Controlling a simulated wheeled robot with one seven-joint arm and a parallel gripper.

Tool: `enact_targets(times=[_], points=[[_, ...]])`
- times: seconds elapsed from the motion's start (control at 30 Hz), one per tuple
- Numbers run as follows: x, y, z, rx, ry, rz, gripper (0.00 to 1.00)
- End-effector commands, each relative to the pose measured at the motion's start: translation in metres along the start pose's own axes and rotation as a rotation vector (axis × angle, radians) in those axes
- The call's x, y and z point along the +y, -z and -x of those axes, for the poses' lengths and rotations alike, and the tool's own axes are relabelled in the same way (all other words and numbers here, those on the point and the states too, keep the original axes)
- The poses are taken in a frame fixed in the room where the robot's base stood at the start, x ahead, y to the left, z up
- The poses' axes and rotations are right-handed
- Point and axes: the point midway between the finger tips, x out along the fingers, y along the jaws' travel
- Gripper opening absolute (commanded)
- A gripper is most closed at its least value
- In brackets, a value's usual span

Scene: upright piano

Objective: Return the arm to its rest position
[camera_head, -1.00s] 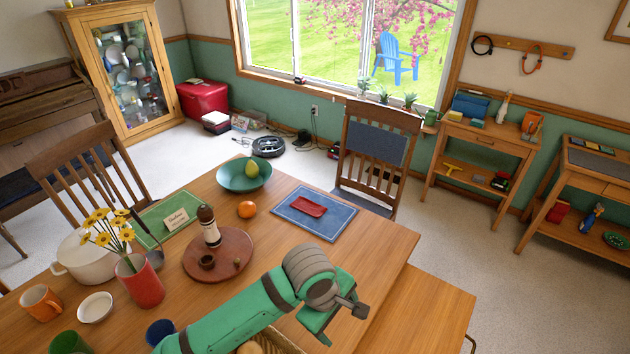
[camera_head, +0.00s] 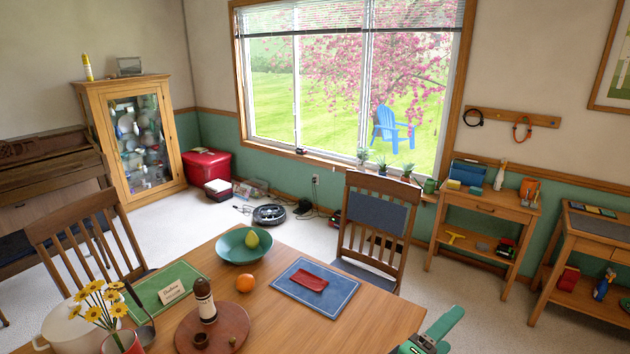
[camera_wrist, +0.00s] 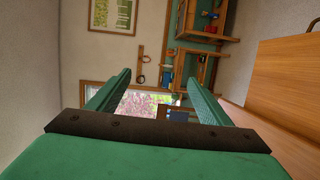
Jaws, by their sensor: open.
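My green gripper (camera_wrist: 155,95) shows in the wrist view with its two fingers spread wide apart and nothing between them. In the head view a green part of my arm's end shows at the bottom right, just beyond the right edge of the wooden table (camera_head: 385,318); its fingertips cannot be made out there. In the wrist view the room appears turned, with the window (camera_wrist: 150,103) between and beyond the fingers. Most of my arm is out of view in the head view.
The table holds a green bowl (camera_head: 232,250), an orange (camera_head: 245,284), a blue mat (camera_head: 338,296) with a red cloth-like item, and a round board (camera_head: 240,330) with a bottle. A chair (camera_head: 370,225) stands behind it. Side tables (camera_head: 485,208) stand at the right.

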Motion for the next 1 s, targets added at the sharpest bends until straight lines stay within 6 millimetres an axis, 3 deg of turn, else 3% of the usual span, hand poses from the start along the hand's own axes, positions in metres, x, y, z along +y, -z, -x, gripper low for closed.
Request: enact_targets(times=[0.23, 0.47, 0.77, 1.0], points=[[-0.014, 0.012, 0.017, 0.191, -0.119, -0.025, 0.73], [-0.054, 0.020, 0.050, 0.392, -0.119, -0.089, 0.73], [-0.129, 0.013, 0.118, 0.622, 0.030, -0.242, 0.73], [-0.186, -0.012, 0.188, 0.731, 0.233, -0.437, 0.73]])
